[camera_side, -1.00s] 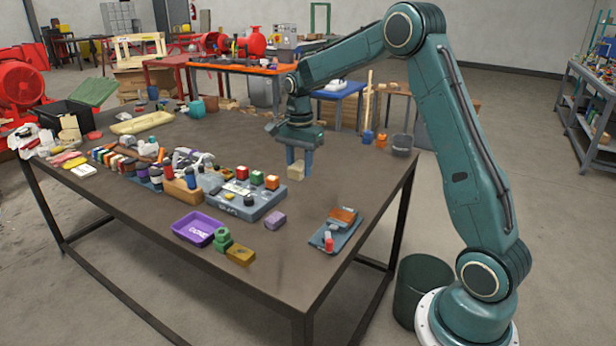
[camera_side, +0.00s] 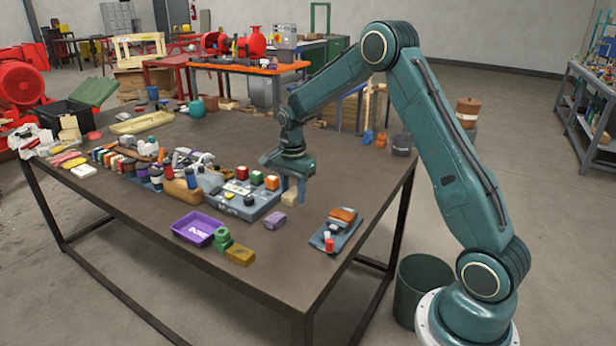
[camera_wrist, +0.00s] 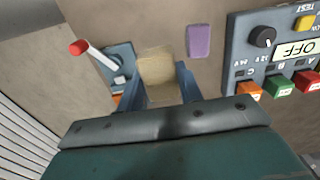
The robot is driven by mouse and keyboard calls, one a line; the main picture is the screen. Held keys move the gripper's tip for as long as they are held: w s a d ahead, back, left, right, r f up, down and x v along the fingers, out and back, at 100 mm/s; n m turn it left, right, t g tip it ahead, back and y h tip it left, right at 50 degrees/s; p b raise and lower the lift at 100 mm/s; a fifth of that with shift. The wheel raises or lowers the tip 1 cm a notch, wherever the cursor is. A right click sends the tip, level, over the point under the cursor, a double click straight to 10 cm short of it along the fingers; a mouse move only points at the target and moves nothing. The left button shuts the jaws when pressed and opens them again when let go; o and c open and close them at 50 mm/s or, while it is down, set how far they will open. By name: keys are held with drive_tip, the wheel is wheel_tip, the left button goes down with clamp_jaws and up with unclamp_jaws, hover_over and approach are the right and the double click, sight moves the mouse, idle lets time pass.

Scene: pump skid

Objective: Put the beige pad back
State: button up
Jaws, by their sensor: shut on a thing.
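My gripper (camera_side: 292,189) is shut on the beige pad (camera_side: 289,199), a small pale block. In the side view it holds the pad above the table, just right of the grey control panel (camera_side: 247,204). The wrist view shows the pad (camera_wrist: 158,72) between the two blue fingers of my gripper (camera_wrist: 160,85). The fingers partly cover the pad's sides.
A purple block (camera_side: 275,220) lies on the table in front of the panel. A purple tray (camera_side: 186,229), green block (camera_side: 222,238) and yellow block (camera_side: 240,255) are nearer the front edge.

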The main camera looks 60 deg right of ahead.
sight(294, 235)
drive_tip(key=shift+f, duration=5.55)
drive_tip(key=shift+f, duration=0.15)
drive_tip(key=o, duration=1)
wheel_tip(294, 235, up, 12)
drive_tip(key=shift+r, duration=0.2)
